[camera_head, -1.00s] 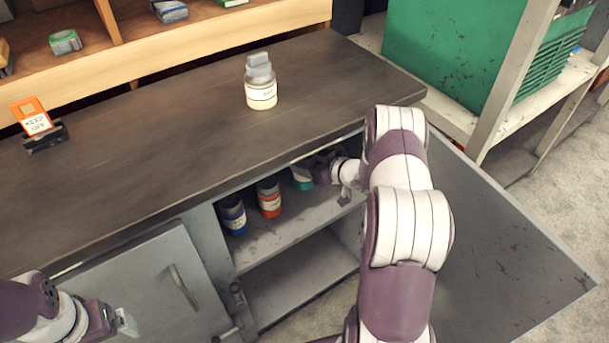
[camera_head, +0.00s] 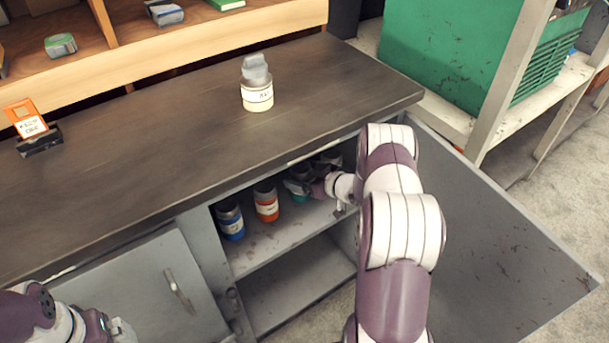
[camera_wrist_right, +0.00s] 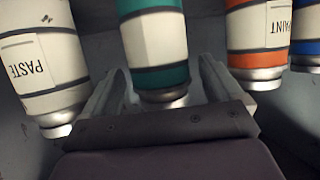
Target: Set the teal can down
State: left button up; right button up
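The teal can (camera_head: 300,197) is on the cabinet's upper shelf, to the right of an orange can, partly hidden by my right gripper. In the right wrist view the teal can (camera_wrist_right: 155,50), with its cream band, stands between the two fingers. My right gripper (camera_head: 303,184) reaches into the cabinet. In the wrist view its fingers (camera_wrist_right: 162,78) are spread, with a visible gap at the can's right side. My left gripper (camera_head: 118,330) is at the bottom left, away from the cans; its opening is unclear.
On the shelf (camera_head: 275,240) stand an orange can (camera_head: 266,202) and a blue can (camera_head: 230,220). A PASTE can (camera_wrist_right: 42,65) stands close on the other side of the teal can. The open door (camera_head: 500,240) is right of my arm. A cream jar (camera_head: 257,90) stands on the countertop.

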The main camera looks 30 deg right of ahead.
jog(key=shift+s+r, duration=0.1)
jog(key=shift+r, duration=0.15)
jog(key=p+v, duration=0.2)
jog(key=v, duration=0.9)
jog(key=shift+s+d, duration=0.15)
jog(key=shift+s, duration=0.2)
jog(key=shift+r, duration=0.1)
